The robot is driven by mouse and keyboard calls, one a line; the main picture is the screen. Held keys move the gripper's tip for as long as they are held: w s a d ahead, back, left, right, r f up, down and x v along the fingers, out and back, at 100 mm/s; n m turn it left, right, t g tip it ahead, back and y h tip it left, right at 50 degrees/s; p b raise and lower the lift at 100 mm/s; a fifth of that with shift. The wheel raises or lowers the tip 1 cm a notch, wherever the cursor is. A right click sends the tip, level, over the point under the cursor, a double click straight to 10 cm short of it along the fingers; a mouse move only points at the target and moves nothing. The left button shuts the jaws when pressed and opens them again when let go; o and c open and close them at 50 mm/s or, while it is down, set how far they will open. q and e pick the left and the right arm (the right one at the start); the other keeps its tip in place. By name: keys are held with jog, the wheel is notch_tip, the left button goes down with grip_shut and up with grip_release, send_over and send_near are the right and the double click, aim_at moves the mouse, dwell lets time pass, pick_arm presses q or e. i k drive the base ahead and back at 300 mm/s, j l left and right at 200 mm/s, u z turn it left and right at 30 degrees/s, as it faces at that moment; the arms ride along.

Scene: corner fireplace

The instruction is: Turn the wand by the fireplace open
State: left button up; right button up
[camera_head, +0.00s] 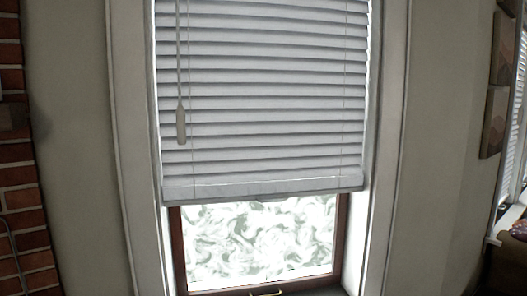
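A thin wand (180,123) with a thicker grey-beige handle at its lower end hangs straight down at the left side of a white window blind (265,100). The blind is lowered over most of the window, and its slats look tilted nearly flat against each other. Its bottom rail (265,190) is above the lower part of the window. Neither of my grippers shows in the head view.
Patterned bright glass (260,240) in a brown frame shows below the blind. A red brick surface (25,200) stands at the far left. White trim (125,150) borders the window. Wall pieces and another window are at the right edge.

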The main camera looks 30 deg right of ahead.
aim_at(180, 112)
jog(key=i+l, duration=0.15)
jog(key=l, duration=0.2)
jog(key=i+l, duration=0.1)
jog(key=l, duration=0.3)
jog(key=i+l, duration=0.15)
jog(key=l, duration=0.2)
jog(key=i+l, duration=0.15)
jog(key=l, duration=0.2)
jog(key=i+l, duration=0.15)
jog(key=l, duration=0.2)
jog(key=i+l, duration=0.1)
jog(key=l, duration=0.3)
jog(key=i+l, duration=0.15)
jog(key=l, duration=0.2)
jog(key=i+l, duration=0.15)
jog(key=l, duration=0.2)
jog(key=u, duration=0.05)
